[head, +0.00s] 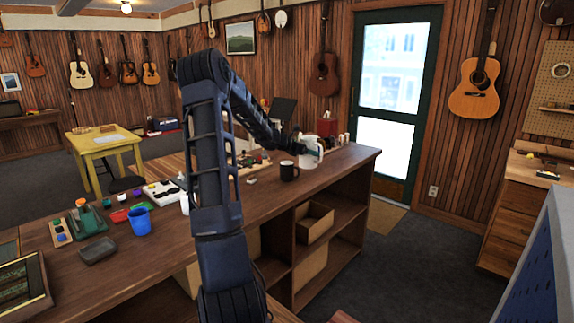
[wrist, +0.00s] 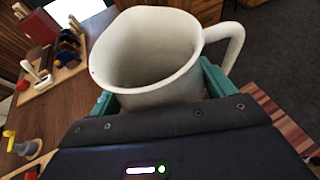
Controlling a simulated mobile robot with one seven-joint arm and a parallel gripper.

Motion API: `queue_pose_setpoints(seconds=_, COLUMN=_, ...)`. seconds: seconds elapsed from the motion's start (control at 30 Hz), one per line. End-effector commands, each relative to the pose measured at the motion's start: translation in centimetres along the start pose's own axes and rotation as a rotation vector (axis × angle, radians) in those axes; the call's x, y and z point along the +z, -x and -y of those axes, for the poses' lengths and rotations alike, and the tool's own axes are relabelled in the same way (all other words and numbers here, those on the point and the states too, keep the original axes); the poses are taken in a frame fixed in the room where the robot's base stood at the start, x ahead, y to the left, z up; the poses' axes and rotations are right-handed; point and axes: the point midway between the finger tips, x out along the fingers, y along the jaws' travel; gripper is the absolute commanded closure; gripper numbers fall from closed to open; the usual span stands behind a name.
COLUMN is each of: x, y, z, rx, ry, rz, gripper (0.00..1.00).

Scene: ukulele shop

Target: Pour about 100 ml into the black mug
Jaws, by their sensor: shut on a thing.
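The black mug (head: 289,170) stands upright on the wooden counter, near its front edge, in the head view. My gripper (head: 303,152) is shut on a white pitcher (head: 311,153), just to the right of and behind the mug. In the wrist view the pitcher (wrist: 150,50) fills the upper middle, with teal fingers on both sides of its body and its handle to the right. Its inside looks shadowed, and I cannot tell the liquid level. The pitcher looks roughly upright. The black mug does not show in the wrist view.
The counter (head: 340,160) is bare to the right of the pitcher. A red box (wrist: 36,24) and a wooden rack of small things (wrist: 64,62) stand beyond the pitcher.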

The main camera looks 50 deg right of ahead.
Motion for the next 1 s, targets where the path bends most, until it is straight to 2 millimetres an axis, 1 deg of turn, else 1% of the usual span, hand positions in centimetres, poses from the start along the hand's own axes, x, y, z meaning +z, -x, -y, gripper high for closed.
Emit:
queue_pose_setpoints(seconds=0.03, x=-0.8, y=-0.1, z=-0.1, rx=0.001, ry=0.005, rz=-0.002, gripper=0.6)
queue_pose_setpoints(seconds=0.17, x=-2.1, y=-0.7, z=-0.1, rx=0.001, ry=0.006, rz=-0.001, gripper=0.6)
queue_pose_setpoints(seconds=0.37, x=-5.1, y=-1.9, z=-0.1, rx=0.001, ry=0.006, rz=-0.002, gripper=0.6)
queue_pose_setpoints(seconds=0.43, x=-6.5, y=-2.4, z=-0.1, rx=0.0, ry=0.008, rz=-0.002, gripper=0.6)
queue_pose_setpoints(seconds=0.6, x=-8.7, y=-3.4, z=-0.1, rx=0.001, ry=0.005, rz=-0.002, gripper=0.6)
queue_pose_setpoints(seconds=0.8, x=-9.7, y=-3.8, z=-0.1, rx=0.002, ry=0.003, rz=-0.001, gripper=0.6)
queue_pose_setpoints(seconds=1.0, x=-9.8, y=-3.8, z=-0.1, rx=0.002, ry=0.002, rz=-0.001, gripper=0.6)
